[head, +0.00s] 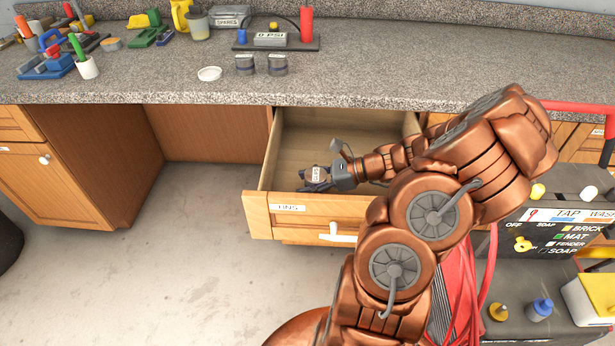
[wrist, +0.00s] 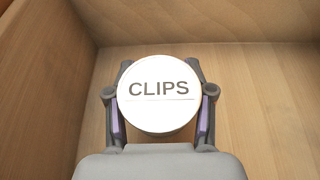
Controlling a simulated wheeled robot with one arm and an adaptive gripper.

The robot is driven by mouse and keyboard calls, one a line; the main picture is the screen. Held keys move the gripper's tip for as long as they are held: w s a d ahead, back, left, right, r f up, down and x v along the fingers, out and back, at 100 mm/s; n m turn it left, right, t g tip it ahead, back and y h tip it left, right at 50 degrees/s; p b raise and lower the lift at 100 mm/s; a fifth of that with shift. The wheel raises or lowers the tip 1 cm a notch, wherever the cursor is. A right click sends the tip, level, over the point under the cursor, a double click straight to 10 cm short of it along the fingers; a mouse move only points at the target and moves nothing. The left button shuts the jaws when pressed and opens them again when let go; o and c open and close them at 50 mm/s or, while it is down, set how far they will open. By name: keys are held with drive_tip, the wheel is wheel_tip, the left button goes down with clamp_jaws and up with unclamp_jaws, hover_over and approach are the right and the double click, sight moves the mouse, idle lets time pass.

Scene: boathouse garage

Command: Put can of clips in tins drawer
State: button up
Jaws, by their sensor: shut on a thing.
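The can of clips (wrist: 158,112) has a round white lid marked CLIPS and fills the middle of the wrist view. My gripper (wrist: 158,118) is shut on it, one finger on each side. In the head view the can (head: 318,174) and my gripper (head: 316,180) are inside the open tins drawer (head: 288,222), toward its left part. The drawer front carries a TINS label and a white handle. The wrist view shows wooden drawer walls around the can. I cannot tell whether the can touches the drawer floor.
Two small grey tins (head: 245,64) and a white lid (head: 209,73) stand on the speckled counter (head: 130,88) above. A control panel (head: 570,225) with knobs stands at the right. The rest of the drawer looks empty.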

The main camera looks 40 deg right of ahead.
drive_tip(key=shift+f, duration=0.6)
drive_tip(key=shift+f, duration=0.75)
drive_tip(key=shift+f, duration=0.2)
drive_tip(key=o, duration=1.3)
drive_tip(key=shift+o, duration=0.2)
drive_tip(key=shift+r, duration=5)
drive_tip(key=shift+c, duration=0.2)
